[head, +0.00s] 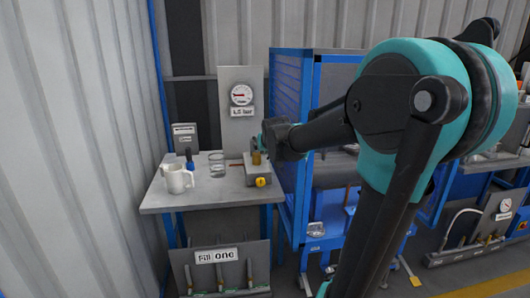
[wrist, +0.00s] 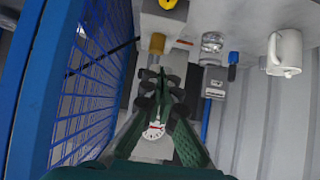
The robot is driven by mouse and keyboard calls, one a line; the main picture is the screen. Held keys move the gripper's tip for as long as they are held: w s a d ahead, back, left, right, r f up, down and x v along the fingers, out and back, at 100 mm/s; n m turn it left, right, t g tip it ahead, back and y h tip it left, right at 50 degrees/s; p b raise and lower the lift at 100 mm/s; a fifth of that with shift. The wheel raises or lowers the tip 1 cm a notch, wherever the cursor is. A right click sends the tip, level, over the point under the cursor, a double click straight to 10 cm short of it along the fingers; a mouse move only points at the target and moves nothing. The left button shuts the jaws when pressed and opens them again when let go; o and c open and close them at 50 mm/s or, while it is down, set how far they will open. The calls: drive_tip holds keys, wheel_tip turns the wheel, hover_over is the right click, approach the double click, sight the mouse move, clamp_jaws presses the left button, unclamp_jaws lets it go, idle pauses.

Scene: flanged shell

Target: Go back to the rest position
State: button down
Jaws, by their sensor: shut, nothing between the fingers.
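My gripper (wrist: 160,75) is shut and empty in the wrist view, its green fingers together and pointing at the bench area. In the head view my arm reaches in from the right and its dark end stands by the brass fitting on the grey block; the fingertips are hard to make out there. The grey block with a yellow knob (head: 261,182) sits on the bench's right side. The brass fitting (wrist: 157,43) also shows near my fingertips in the wrist view; I cannot tell whether they touch. No rest position is marked in either view.
The grey bench (head: 215,199) holds a white mug (head: 176,179), a glass jar (head: 217,165) and a blue-handled item (head: 189,159). A gauge panel (head: 241,95) stands behind. A blue mesh frame (wrist: 75,75) is close beside my gripper. Corrugated walls stand left and behind.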

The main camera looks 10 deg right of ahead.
idle(0.4)
drive_tip(key=s+d+f+g, duration=0.1)
drive_tip(key=s+f+g, duration=0.1)
drive_tip(key=s+f, duration=0.5)
drive_tip(key=s+d+f+g, duration=0.1)
drive_tip(key=s+f+g, duration=0.1)
drive_tip(key=s+f, duration=0.6)
drive_tip(key=s+d+f+g, duration=0.1)
drive_tip(key=s+f, duration=0.6)
drive_tip(key=s, duration=0.9)
drive_tip(key=shift+s+d+f+g, duration=0.25)
drive_tip(key=shift+f+g, duration=0.15)
drive_tip(key=shift+g, duration=0.3)
drive_tip(key=shift+w+r, duration=0.1)
drive_tip(key=shift+w, duration=0.1)
drive_tip(key=w+a+r+t, duration=0.2)
drive_tip(key=w+a+r, duration=0.1)
drive_tip(key=w+r, duration=3.3)
drive_tip(key=shift+w+a, duration=0.15)
drive_tip(key=shift+w, duration=0.65)
